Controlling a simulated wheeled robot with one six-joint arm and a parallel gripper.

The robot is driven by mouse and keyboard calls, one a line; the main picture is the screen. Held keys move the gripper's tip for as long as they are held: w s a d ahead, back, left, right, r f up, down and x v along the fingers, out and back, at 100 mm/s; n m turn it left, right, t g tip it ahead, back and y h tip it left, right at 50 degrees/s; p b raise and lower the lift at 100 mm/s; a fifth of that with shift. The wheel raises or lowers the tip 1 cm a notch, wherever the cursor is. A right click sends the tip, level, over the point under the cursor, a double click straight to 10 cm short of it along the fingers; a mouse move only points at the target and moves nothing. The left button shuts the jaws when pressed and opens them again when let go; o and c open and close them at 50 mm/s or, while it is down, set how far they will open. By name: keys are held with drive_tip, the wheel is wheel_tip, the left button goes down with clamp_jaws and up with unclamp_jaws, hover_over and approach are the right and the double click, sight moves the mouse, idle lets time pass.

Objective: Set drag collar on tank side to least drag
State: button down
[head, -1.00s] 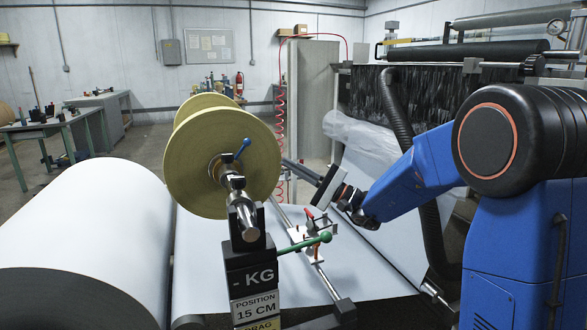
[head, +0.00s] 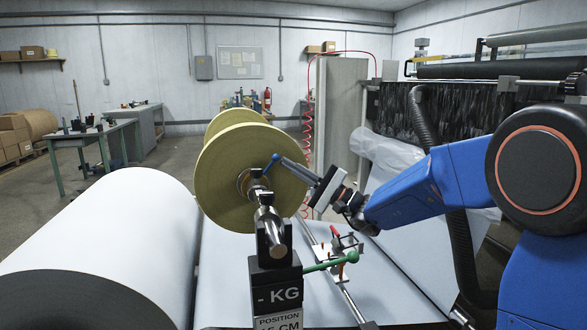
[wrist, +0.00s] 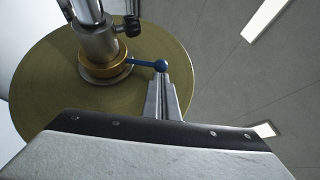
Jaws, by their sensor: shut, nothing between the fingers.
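The brass drag collar (wrist: 103,66) sits around the shaft against a tan round flange (head: 222,178). Its blue lever with a ball knob (head: 272,161) points up and right in the head view. In the wrist view the knob (wrist: 161,65) lies to the right of the collar. My gripper (wrist: 160,78) is shut and empty, with its fingertips right at the knob. I cannot tell whether they touch it. In the head view my gripper (head: 285,162) reaches in from the right. Any scale on the collar is not readable.
A black stand (head: 275,283) marked "- KG" holds the near shaft end (head: 270,228). A black hose (head: 425,125) hangs right.

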drive_tip(key=shift+r, duration=0.1)
drive_tip(key=shift+s+a+r+n+g+h, duration=0.15)
drive_tip(key=shift+a+r+n+g+h, duration=0.25)
drive_tip(key=shift+r+n+g, duration=0.15)
drive_tip(key=shift+s+a+r, duration=0.15)
drive_tip(key=shift+a+r, duration=0.4)
drive_tip(key=shift+r, duration=0.1)
drive_tip(key=shift+d, duration=0.1)
